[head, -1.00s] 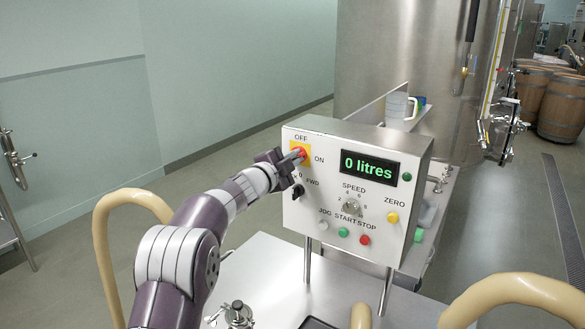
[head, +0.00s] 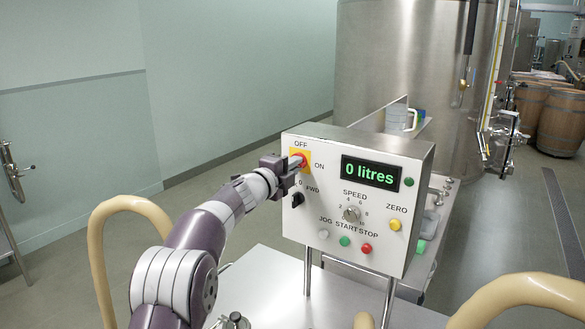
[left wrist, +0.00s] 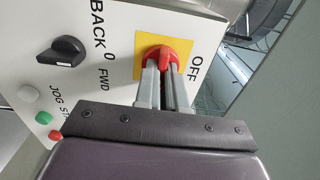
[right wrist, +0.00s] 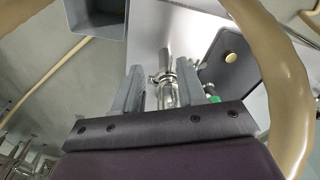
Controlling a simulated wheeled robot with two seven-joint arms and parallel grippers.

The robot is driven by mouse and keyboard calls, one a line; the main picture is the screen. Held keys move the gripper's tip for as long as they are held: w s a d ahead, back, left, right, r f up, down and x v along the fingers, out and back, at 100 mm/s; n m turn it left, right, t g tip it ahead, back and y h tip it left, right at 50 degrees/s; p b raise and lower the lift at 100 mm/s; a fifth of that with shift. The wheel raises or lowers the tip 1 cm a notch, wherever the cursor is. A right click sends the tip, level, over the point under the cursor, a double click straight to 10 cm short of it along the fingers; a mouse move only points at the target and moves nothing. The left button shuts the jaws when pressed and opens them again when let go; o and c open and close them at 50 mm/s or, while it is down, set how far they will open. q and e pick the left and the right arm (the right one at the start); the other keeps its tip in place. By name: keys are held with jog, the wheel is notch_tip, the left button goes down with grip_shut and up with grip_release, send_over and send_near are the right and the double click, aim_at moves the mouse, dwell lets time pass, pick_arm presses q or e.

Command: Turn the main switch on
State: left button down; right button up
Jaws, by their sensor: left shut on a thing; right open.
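The main switch (head: 301,160) is a red knob on a yellow plate at the upper left of the white control box (head: 330,228). "OFF" is printed above it and "ON" to its right. My left gripper (head: 293,162) is shut on the red knob. In the left wrist view both fingers (left wrist: 169,88) close around the knob (left wrist: 166,55) in front of the yellow plate (left wrist: 186,47). The fingers hide part of the knob. My right gripper (right wrist: 172,92) shows only in its wrist view, open, with a metal fitting (right wrist: 168,88) visible between or beyond its fingers.
The box has a black BACK/FWD knob (head: 298,200), a display (head: 370,173) reading "0 litres", a speed dial (head: 351,214) and several buttons. Beige hoses (head: 520,290) arch at both sides. A steel vat (head: 400,60) stands behind.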

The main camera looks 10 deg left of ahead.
pick_arm(q)
jog(key=shift+d+f, duration=0.1)
jog(key=c, duration=1.3)
grip_release()
jog(key=shift+o, duration=0.4)
jog(key=b+v, duration=0.5)
jog(key=v, duration=0.7)
jog(key=shift+s, duration=0.4)
